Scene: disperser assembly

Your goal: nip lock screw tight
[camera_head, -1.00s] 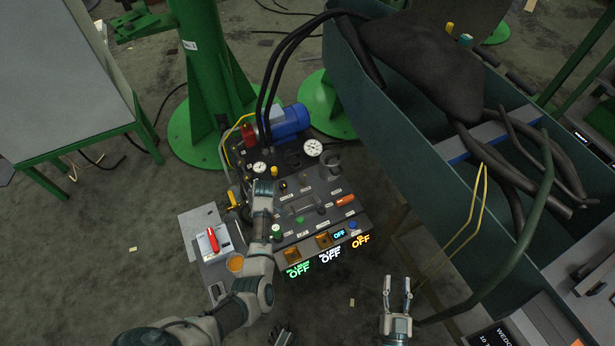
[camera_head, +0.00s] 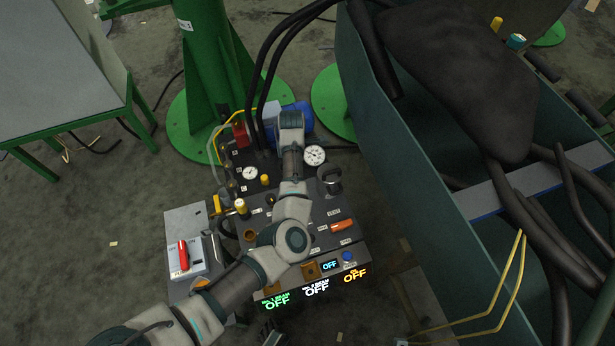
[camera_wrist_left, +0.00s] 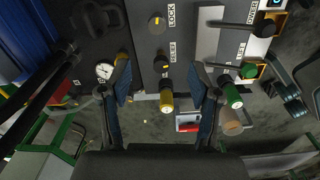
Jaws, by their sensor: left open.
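In the left wrist view, a dark round knob (camera_wrist_left: 157,24) with a yellow mark sits beside the LOCK label on the dark panel. A second dark knob (camera_wrist_left: 162,64) sits by the RELIEF label. My left gripper (camera_wrist_left: 162,68) is open, its two fingers apart with nothing between them. The LOCK knob appears beyond the fingertips, in the upper middle. In the head view, my left arm reaches over the control panel (camera_head: 325,215) and its wrist hides part of it; the fingers are hidden there.
A yellow-capped knob (camera_wrist_left: 166,101) and a green-capped knob (camera_wrist_left: 232,96) stick out near the fingers. A gauge (camera_wrist_left: 104,71) is by the left finger. A red-handled switch box (camera_head: 184,257) stands left of the panel. Black hoses (camera_head: 268,80) rise behind; a dark green bin (camera_head: 400,130) is right.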

